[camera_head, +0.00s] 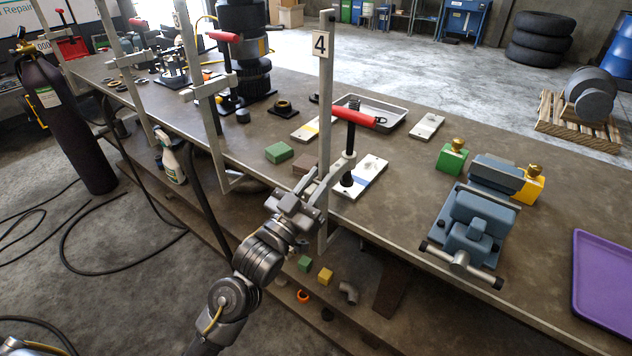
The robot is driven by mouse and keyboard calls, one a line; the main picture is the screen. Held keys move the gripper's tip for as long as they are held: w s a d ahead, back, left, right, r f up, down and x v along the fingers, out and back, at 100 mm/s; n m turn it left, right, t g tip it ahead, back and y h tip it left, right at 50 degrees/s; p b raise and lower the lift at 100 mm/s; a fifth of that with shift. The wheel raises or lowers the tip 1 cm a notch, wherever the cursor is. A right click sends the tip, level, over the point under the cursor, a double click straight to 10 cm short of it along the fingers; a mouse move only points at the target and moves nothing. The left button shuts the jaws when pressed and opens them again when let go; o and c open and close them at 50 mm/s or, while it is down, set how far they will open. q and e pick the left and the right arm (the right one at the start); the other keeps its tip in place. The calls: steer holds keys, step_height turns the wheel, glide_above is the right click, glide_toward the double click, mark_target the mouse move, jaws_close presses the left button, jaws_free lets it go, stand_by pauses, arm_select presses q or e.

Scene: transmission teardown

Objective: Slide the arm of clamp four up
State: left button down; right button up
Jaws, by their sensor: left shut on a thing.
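Clamp four (326,110) stands upright at the near edge of the workbench, with a tag reading 4 (319,44) near the top of its bar. Its sliding arm (338,172) sits low on the bar and carries a screw with a red handle (354,116). The screw's lower end is over a white plate with a blue stripe (359,178); whether it touches is unclear. My left gripper (308,199) is shut on the clamp arm at its bar end. The fingertips are partly hidden against the arm and bar. My right gripper is not in view.
A blue vise (474,222) and a purple tray (606,275) are on the right of the bench (420,190). Green block (279,152) and brown block (305,163) lie left of clamp four. Other clamps (202,95) stand further left. A metal tray (372,112) lies behind.

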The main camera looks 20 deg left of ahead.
arm_select(q)
step_height(320, 180, up, 11)
steer(key=p, duration=0.7)
steer(key=shift+f, duration=0.3)
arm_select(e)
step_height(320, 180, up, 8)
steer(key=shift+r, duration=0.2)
arm_select(q)
steer(key=c, duration=1.5)
jaws_free()
steer(key=shift+o, duration=1.1)
steer(key=shift+f, duration=0.25)
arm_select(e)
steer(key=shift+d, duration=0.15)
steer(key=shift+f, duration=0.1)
arm_select(q)
steer(key=b, duration=0.4)
glide_toward(320, 137)
steer(key=shift+v, duration=1)
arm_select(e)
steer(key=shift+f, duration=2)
